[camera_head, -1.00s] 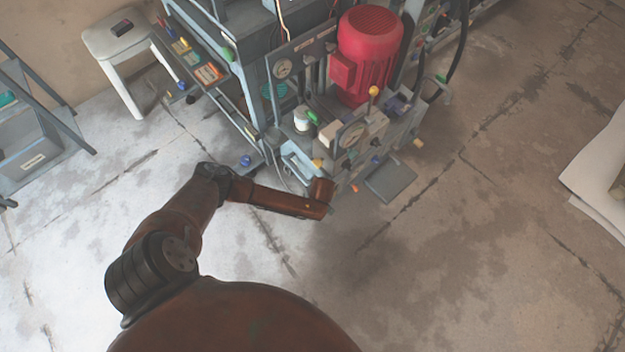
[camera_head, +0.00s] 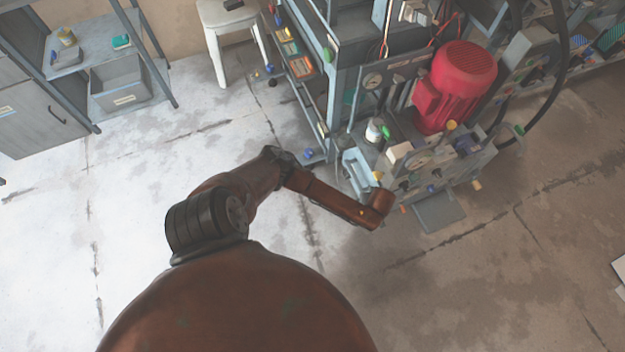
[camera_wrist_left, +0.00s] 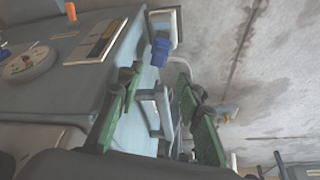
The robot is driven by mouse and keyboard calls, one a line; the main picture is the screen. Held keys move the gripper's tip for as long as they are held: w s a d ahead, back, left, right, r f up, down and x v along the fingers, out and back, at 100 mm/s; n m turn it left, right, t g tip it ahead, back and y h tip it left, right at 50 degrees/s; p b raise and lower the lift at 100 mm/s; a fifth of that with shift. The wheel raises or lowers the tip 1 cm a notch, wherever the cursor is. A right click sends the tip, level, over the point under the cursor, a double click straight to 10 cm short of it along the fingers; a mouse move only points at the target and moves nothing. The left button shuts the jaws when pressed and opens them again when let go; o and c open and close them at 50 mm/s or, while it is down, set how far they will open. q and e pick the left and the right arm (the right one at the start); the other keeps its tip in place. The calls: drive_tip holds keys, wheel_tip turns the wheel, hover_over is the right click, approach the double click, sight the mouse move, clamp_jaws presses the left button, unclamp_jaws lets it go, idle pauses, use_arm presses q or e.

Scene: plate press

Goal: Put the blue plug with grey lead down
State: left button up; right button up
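In the left wrist view my left gripper (camera_wrist_left: 160,118) shows two green-padded fingers standing apart, with nothing clamped between the pads. A pale grey bracket-like part shows in the gap, and I cannot tell how near it is. A small blue object (camera_head: 308,153) lies low at the press's left foot. My right gripper is out of view.
The press carries a red motor (camera_head: 463,77) and a white jar (camera_head: 374,130). A grey flat plate (camera_head: 439,213) juts from its front. A white stool (camera_head: 229,18) and a shelf with a grey bin (camera_head: 119,84) stand at the left. The floor in front is clear.

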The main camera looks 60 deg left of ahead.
use_arm(q)
drive_tip(key=s+d+f+m+g+h, duration=0.15)
drive_tip(key=s+d+m, duration=0.25)
drive_tip(key=s+d, duration=0.5)
drive_tip(key=s+d+f+m+h, duration=0.3)
drive_tip(key=s+d+m, duration=0.15)
drive_tip(key=s, duration=0.95)
drive_tip(key=s+a+r+m, duration=0.2)
drive_tip(key=s+a+r, duration=0.1)
drive_tip(key=s, duration=0.6)
drive_tip(key=s+a+r+m, duration=0.2)
drive_tip(key=s+a+r, duration=0.2)
drive_tip(key=s, duration=0.6)
drive_tip(key=shift+s+a+r+m+g, duration=0.25)
drive_tip(key=shift+a+m+g, duration=0.1)
drive_tip(key=shift+a, duration=0.15)
drive_tip(key=shift+f, duration=0.15)
